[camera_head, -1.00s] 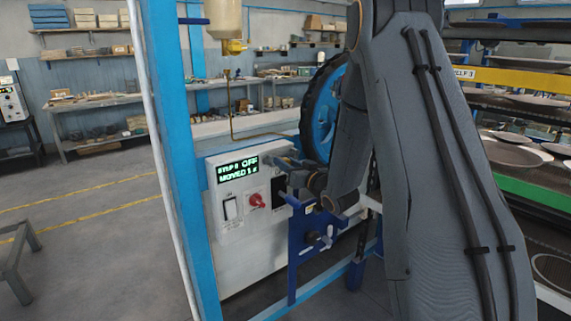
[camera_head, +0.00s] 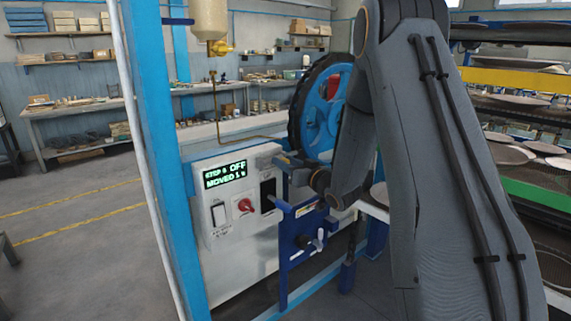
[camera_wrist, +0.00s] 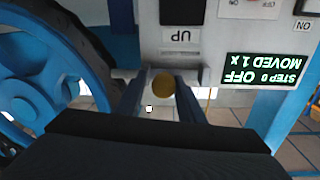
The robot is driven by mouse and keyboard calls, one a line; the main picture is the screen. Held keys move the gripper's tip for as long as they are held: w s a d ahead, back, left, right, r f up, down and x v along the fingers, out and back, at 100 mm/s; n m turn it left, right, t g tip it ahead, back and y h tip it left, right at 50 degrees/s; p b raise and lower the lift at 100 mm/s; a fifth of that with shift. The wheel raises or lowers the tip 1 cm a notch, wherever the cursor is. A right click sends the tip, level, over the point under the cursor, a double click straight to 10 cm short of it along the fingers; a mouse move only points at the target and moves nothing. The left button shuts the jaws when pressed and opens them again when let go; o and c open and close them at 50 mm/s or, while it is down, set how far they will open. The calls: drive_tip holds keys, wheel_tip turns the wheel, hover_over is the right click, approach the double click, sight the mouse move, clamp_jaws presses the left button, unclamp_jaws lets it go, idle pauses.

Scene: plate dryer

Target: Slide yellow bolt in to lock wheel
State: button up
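The blue wheel (camera_head: 309,118) with a black tyre stands behind the white control box; it also shows at the left of the upside-down wrist view (camera_wrist: 22,108). My gripper (camera_head: 283,161) is beside the box's right end, partly hidden by my arm in the head view. In the wrist view, its two fingers (camera_wrist: 160,99) are apart. A round yellow end (camera_wrist: 163,84), seemingly the yellow bolt, shows between them. I cannot tell whether either finger touches it. The bolt's shaft is hidden.
The white control box (camera_head: 238,262) has a display (camera_head: 225,175) reading OFF and MOVED 1 x, plus a red knob (camera_head: 245,206). A blue bracket (camera_head: 291,262) stands under my gripper. A blue post (camera_head: 160,150) is at left, racks with plates (camera_head: 510,154) at right.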

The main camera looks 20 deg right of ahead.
idle(0.3)
drive_tip(key=b+v, duration=0.2)
drive_tip(key=v, duration=0.6)
drive_tip(key=shift+w+a, duration=0.1)
drive_tip(key=s+a+f+m+g+h, duration=0.25)
drive_tip(key=s+f+g+h, duration=0.35)
drive_tip(key=s+f+g, duration=0.4)
drive_tip(key=s+a+f+g, duration=0.1)
drive_tip(key=s+a+g, duration=0.2)
drive_tip(key=s, duration=0.8)
drive_tip(key=s+a+f+g, duration=0.1)
drive_tip(key=s+a+g, duration=0.2)
drive_tip(key=s, duration=0.8)
drive_tip(key=shift+a, duration=0.65)
